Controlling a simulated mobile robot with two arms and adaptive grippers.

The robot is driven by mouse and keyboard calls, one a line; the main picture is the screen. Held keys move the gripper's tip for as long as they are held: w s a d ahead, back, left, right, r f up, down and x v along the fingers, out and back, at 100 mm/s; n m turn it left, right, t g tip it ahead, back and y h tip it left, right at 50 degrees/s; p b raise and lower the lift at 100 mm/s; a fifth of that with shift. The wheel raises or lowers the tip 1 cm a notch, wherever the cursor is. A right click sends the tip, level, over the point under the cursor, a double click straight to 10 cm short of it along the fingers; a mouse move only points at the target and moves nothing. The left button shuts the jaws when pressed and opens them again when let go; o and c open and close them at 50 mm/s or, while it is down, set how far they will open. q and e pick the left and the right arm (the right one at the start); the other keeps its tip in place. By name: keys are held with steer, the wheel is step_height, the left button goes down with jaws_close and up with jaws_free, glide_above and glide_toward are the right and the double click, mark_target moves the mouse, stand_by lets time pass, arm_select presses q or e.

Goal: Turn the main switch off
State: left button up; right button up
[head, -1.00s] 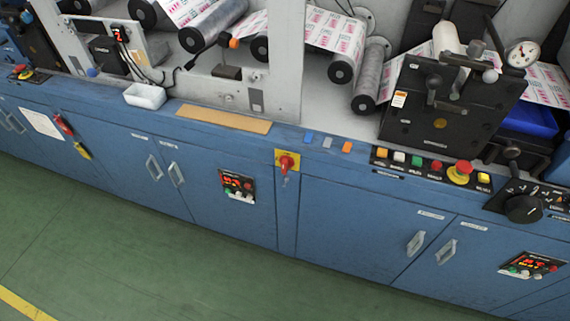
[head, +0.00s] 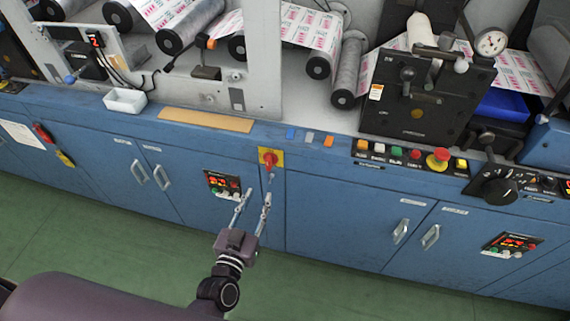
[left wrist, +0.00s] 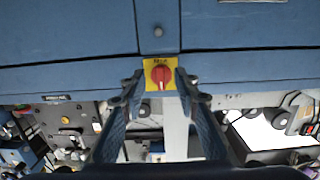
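The main switch (head: 269,157) is a red rotary knob on a yellow square plate, on the blue cabinet front just under its top edge. In the left wrist view the red knob (left wrist: 161,74) is near the centre. My left gripper (head: 257,194) is open and empty, with its two fingers pointing up toward the switch from below. In the left wrist view its fingertips (left wrist: 160,86) appear on either side of the yellow plate. I cannot see contact with the knob. My right gripper is not in view.
A small control panel (head: 229,186) with a red display sits left of the switch. A button row (head: 410,157) with a red emergency stop (head: 438,160) lies to the right. Cabinet handles (head: 431,237) stick out. The green floor (head: 350,292) in front is clear.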

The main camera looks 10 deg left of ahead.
arm_select(q)
steer(key=t, duration=0.1)
glide_toward(267, 162)
steer(key=w, duration=0.8)
steer(key=shift+w+d+p, duration=0.35)
jaws_close()
